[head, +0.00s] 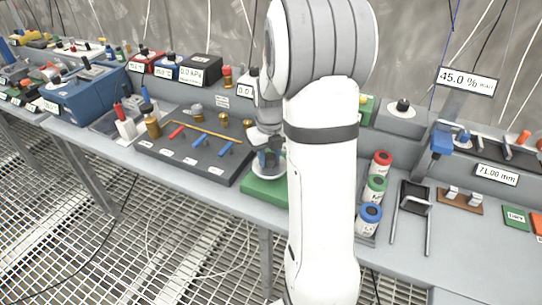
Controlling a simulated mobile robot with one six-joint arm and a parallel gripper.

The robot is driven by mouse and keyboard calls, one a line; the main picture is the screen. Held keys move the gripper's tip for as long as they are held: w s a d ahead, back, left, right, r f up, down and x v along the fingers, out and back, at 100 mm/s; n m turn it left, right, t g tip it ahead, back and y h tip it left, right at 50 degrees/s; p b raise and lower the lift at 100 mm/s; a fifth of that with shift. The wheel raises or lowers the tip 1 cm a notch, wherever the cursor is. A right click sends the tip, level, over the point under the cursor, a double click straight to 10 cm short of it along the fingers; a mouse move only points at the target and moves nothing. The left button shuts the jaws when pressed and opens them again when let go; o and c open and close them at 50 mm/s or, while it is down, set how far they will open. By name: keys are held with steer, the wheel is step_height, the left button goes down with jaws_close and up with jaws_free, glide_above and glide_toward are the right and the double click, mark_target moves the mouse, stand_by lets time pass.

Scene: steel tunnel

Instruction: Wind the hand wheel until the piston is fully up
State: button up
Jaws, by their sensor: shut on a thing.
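My gripper (270,157) points down over a green base (262,191) on the bench, just left of my white arm. A pale round rim (259,172) shows around the fingertips and looks like the hand wheel. The gripper is shut on it, though the fingers are small and partly covered, so the exact grip is hard to make out. The right part of the green base is hidden behind my arm. I cannot make out the piston; it may be behind the arm.
Left of the wheel is a dark panel (190,163) with red and blue levers and brass fittings. Right of my arm stand red (381,160), green and blue capped cylinders. Signs read "45.0 %" (466,81) and "71.00 mm" (497,175). The bench front edge runs below.

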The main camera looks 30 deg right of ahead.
mark_target(269, 156)
steer(key=shift+w+r+m, duration=0.2)
steer(key=shift+m, duration=0.3)
steer(key=o, duration=0.7)
steer(key=shift+c, duration=0.2)
steer(key=o, duration=0.3)
steer(key=shift+s+f, duration=0.1)
steer(key=shift+f, duration=0.05)
steer(key=shift+r, duration=3.9)
